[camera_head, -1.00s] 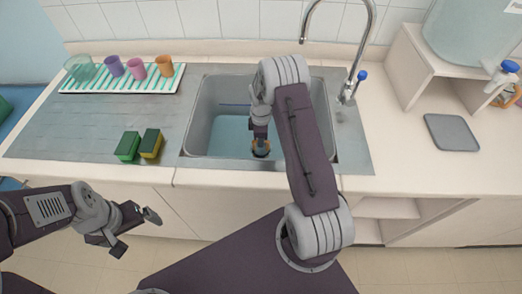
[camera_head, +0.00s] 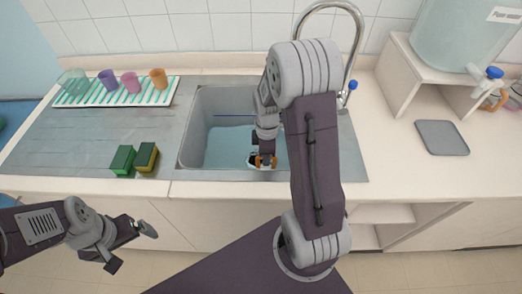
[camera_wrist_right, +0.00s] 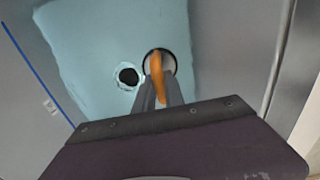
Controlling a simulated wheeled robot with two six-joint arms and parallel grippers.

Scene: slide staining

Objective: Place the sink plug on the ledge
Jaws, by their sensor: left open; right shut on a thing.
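The sink plug (camera_head: 253,160) is a small pale disc with a dark part, partly hidden by my right gripper in the head view. In the right wrist view the plug (camera_wrist_right: 170,64) shows as a pale round shape behind an orange curved piece. My right gripper (camera_head: 264,161) is shut on the plug, low over the sink's front part. The drain hole (camera_wrist_right: 128,76) is dark, uncovered and beside the plug in that view. The ledge (camera_head: 235,189) is the pale counter strip along the sink's front. My left gripper (camera_head: 132,246) is open and empty, in front of the counter.
The steel sink (camera_head: 190,130) holds pale blue water. The tap (camera_head: 357,50) arches behind my right arm. Two green-yellow sponges (camera_head: 123,160) lie left of the basin. Cups stand on a striped rack (camera_head: 115,97). A grey mat (camera_head: 442,138) lies on the right counter.

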